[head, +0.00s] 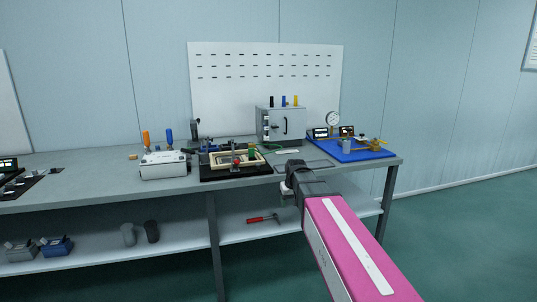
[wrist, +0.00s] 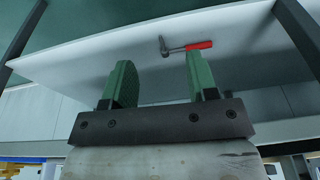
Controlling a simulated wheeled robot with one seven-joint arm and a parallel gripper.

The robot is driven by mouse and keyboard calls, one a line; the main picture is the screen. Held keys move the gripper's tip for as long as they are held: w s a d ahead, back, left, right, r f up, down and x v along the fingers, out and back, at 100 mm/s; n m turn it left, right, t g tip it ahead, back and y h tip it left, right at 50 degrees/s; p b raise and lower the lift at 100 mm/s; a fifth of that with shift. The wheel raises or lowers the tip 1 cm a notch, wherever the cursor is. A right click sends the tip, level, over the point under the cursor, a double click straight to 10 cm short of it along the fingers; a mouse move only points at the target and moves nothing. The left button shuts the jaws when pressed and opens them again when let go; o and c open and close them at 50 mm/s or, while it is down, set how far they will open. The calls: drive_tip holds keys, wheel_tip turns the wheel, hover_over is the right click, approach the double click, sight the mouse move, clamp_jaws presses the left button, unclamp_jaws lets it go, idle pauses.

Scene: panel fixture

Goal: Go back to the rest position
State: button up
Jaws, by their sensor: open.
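My gripper (wrist: 160,85) shows in the wrist view with its two green fingers spread apart and nothing between them. Behind the fingers, a hammer with a red handle (wrist: 199,46) lies on the lower shelf, apart from them. In the head view my arm reaches up from the lower right, and its dark end (head: 297,178) is at the front edge of the workbench (head: 215,183). The fingertips cannot be made out there.
A panel fixture (head: 235,161) stands mid-bench, with a grey cabinet (head: 281,126) behind it. A blue tray (head: 352,149) with a gauge is at the right. A white box (head: 166,165) stands left. The lower shelf (head: 190,240) holds the hammer (head: 263,219) and cups. Floor at right is clear.

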drive_tip(key=s+d+f+m+g, duration=0.1)
drive_tip(key=s+d+f, duration=0.4)
drive_tip(key=s+f, duration=0.3)
drive_tip(key=s+d+f+m+g, duration=0.1)
drive_tip(key=s+d+f, duration=0.3)
drive_tip(key=s+f, duration=0.4)
drive_tip(key=s, duration=0.3)
drive_tip(key=shift+s+d+f+m+h, duration=0.15)
drive_tip(key=shift+d+m+h, duration=0.25)
